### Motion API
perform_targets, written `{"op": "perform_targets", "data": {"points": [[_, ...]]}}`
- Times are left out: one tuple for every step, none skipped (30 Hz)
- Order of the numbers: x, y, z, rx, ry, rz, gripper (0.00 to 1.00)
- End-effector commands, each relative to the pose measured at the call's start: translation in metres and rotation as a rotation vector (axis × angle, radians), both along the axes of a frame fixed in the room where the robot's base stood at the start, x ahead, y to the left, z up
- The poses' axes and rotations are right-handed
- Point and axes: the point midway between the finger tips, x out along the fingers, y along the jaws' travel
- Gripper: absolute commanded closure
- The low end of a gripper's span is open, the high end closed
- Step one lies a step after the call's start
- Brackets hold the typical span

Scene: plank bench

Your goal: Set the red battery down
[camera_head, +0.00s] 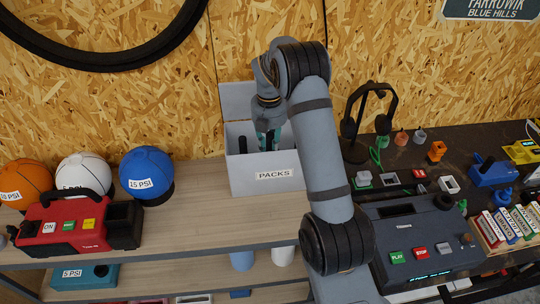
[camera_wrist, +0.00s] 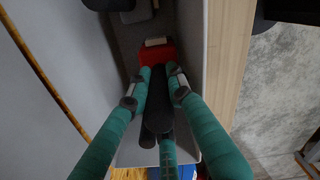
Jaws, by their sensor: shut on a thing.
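The red battery shows in the wrist view as a red block (camera_wrist: 157,55) with a pale patch, below a dark upright part between my fingers. My gripper (camera_wrist: 158,82) has its teal fingers closed around that dark part. In the head view my gripper (camera_head: 268,138) points down into the open light grey box labelled PACKS (camera_head: 238,178). The box's front wall hides the battery there. I cannot tell whether the battery touches the box floor. In the wrist view the box wall (camera_wrist: 212,60) runs close on the right of the battery.
A black post (camera_head: 243,145) stands in the box left of my gripper. A red device (camera_head: 72,226) and labelled balls (camera_head: 147,172) are at left. A headphone stand (camera_head: 355,145) and dark console (camera_head: 415,240) are at right. Bare bench (camera_head: 195,205) lies left of the box.

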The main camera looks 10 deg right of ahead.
Motion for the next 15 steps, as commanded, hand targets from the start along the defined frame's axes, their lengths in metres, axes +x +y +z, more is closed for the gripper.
{"op": "perform_targets", "data": {"points": [[-0.002, 0.000, -0.007, 0.000, 0.004, 0.000, 1.00], [-0.002, 0.000, -0.012, -0.001, 0.006, 0.000, 1.00], [-0.001, 0.000, -0.018, -0.001, 0.005, 0.001, 1.00], [-0.001, 0.000, -0.022, 0.000, 0.004, 0.001, 1.00], [-0.001, 0.000, -0.026, 0.000, 0.004, 0.000, 1.00], [-0.001, 0.000, -0.029, 0.000, 0.002, 0.000, 1.00], [-0.001, 0.000, -0.032, 0.000, 0.002, 0.000, 1.00], [-0.001, 0.000, -0.033, 0.000, 0.002, 0.000, 1.00], [0.000, 0.000, -0.035, 0.000, 0.001, 0.000, 1.00], [0.000, 0.000, -0.035, 0.000, 0.001, 0.000, 1.00], [0.000, 0.000, -0.035, 0.000, 0.000, 0.000, 1.00], [0.000, 0.000, -0.035, 0.000, 0.000, 0.000, 1.00], [0.000, 0.000, -0.035, 0.000, 0.000, 0.000, 1.00], [0.000, 0.000, -0.035, 0.000, 0.000, 0.000, 1.00], [0.000, 0.000, -0.035, 0.000, 0.000, 0.000, 1.00]]}}
